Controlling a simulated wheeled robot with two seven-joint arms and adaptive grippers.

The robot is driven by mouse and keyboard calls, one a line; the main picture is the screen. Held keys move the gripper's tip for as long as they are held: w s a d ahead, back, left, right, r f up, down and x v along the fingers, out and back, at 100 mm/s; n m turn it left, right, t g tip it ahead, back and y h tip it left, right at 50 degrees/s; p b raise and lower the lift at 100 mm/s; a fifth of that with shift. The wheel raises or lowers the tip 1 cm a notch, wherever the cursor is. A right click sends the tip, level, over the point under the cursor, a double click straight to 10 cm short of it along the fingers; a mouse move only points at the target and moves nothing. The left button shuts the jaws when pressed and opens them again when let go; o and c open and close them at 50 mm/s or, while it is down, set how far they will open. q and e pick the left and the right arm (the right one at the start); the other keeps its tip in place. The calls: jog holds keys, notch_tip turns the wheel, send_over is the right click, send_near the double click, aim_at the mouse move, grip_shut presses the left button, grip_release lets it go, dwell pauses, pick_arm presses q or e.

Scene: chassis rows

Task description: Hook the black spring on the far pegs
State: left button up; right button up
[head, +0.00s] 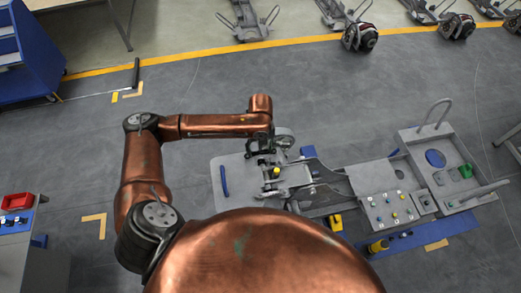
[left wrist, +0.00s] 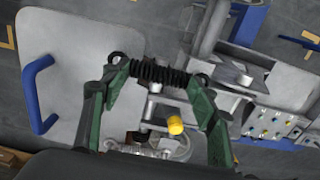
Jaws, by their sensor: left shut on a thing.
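The black spring (left wrist: 158,72) lies crosswise between the green fingers of my left gripper (left wrist: 157,78) in the left wrist view, with a ring at each end. The gripper is shut on it. A metal post and a yellow knob (left wrist: 175,125) show below the spring in the left wrist view. I cannot pick out the far pegs. My right gripper is not in view.
A control panel with buttons (head: 390,208) and a tray section with a blue disc stand on the chassis to the right. A blue handle (left wrist: 38,95) is on its flat plate. Other chassis line the back. The floor to the left is mostly clear; a blue cart (head: 30,55) stands there.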

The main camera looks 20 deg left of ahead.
pick_arm(q)
jog(key=shift+f, duration=0.45)
jog(key=shift+w+f+b, duration=0.15)
jog(key=shift+f+b, duration=0.2)
jog(key=shift+f, duration=0.45)
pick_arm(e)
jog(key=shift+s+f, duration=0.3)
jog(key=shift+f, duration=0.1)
pick_arm(q)
jog(key=o, duration=1.3)
jog(key=shift+c, duration=0.2)
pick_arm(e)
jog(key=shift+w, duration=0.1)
pick_arm(q)
jog(key=shift+r, duration=0.25)
notch_tip(320, 180, up, 10)
jog(key=shift+w+r, duration=0.1)
jog(key=shift+r, duration=0.05)
jog(key=shift+d+r, duration=0.1)
jog(key=shift+r, duration=0.5)
